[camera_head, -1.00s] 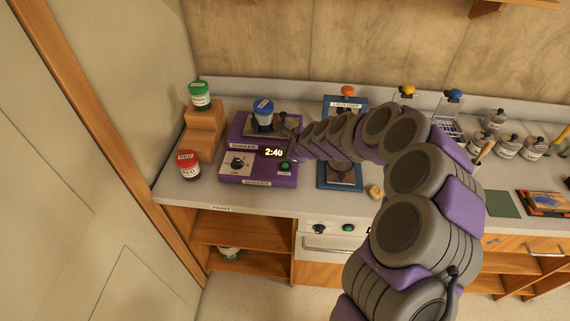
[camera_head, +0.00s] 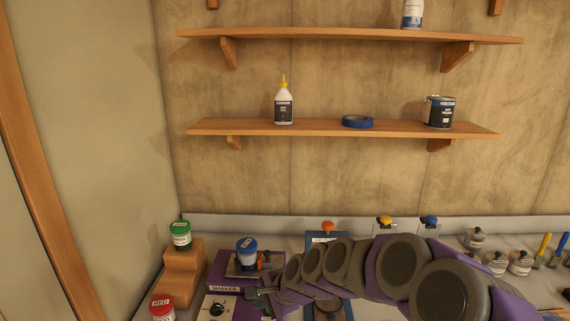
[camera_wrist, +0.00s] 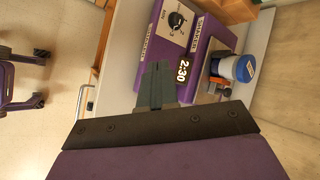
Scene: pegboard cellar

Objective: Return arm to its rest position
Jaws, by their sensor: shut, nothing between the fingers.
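My gripper (camera_head: 262,297) is at the end of my purple and grey arm, just in front of and right of the blue-lidded jar (camera_head: 246,252). In the wrist view its dark fingers (camera_wrist: 157,85) are together with nothing between them. They show in front of the purple shaker (camera_wrist: 205,40), whose display reads 2:30. The blue-lidded jar stands upright on the shaker's platform, apart from the fingers, and also shows in the wrist view (camera_wrist: 238,68). My arm hides part of the shaker and the counter in the head view.
A green-lidded jar (camera_head: 181,235) stands on the wooden steps (camera_head: 184,272), with a red-lidded jar (camera_head: 162,307) in front. Wall shelves hold a glue bottle (camera_head: 284,104), blue tape (camera_head: 357,122) and a can (camera_head: 438,112). Several small jars stand at the right.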

